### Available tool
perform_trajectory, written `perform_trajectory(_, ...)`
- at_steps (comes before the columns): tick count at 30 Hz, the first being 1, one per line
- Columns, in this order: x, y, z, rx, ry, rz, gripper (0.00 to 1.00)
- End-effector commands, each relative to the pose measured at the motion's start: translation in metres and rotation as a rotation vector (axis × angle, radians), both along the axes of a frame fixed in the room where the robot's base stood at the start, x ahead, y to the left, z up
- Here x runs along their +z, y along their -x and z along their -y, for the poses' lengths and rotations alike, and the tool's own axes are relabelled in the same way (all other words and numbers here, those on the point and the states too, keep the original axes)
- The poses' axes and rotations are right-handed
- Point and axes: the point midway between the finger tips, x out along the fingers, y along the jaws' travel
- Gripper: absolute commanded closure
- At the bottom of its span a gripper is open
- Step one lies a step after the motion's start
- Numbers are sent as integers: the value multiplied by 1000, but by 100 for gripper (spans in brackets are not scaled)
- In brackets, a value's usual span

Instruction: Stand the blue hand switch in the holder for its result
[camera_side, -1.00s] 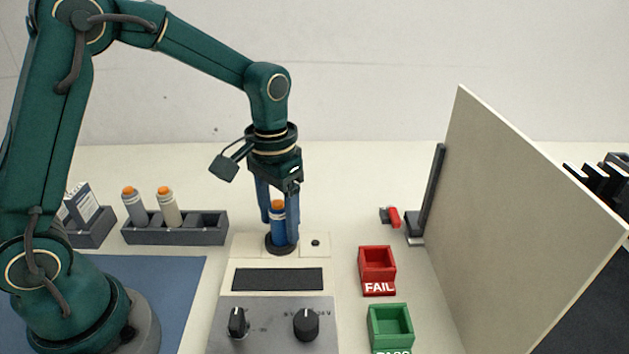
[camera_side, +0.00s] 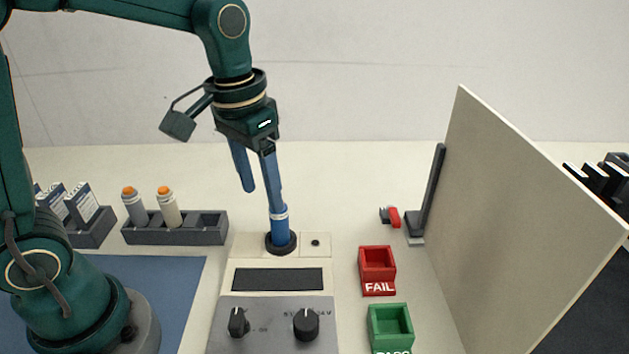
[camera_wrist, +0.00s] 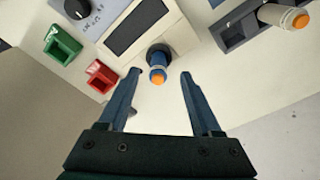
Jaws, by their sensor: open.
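The blue hand switch (camera_side: 280,232) stands upright in the black round socket (camera_side: 281,244) of the tester. In the wrist view the switch (camera_wrist: 158,68) shows its orange top (camera_wrist: 158,77). My gripper (camera_side: 261,200) is open and empty, above and behind the switch; one finger overlaps the switch's top in the side view. In the wrist view my open fingers (camera_wrist: 162,73) point toward the switch, with clear space between them. The red FAIL holder (camera_side: 378,283) and the green PASS holder (camera_side: 391,344) are to the right of the tester, both empty. The tester's dark display (camera_side: 277,279) shows no readable result.
A grey rack (camera_side: 203,235) at the left holds a grey and a cream switch with orange tops. A tall pale panel (camera_side: 510,220) stands at the right. A small red item (camera_side: 393,216) lies near its black post. The table behind the tester is clear.

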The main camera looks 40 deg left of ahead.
Motion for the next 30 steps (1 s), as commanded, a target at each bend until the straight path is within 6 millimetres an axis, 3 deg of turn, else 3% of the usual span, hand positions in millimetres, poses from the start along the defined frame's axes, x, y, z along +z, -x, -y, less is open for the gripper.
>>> perform_trajectory(6,23,47,-2,0,0,166,35)
perform_trajectory(15,20,94,-3,1,-1,341,35)
perform_trajectory(18,17,100,-3,1,-1,370,35)
perform_trajectory(19,16,101,-3,1,-1,375,29)
perform_trajectory(30,15,103,-3,1,-1,382,29)
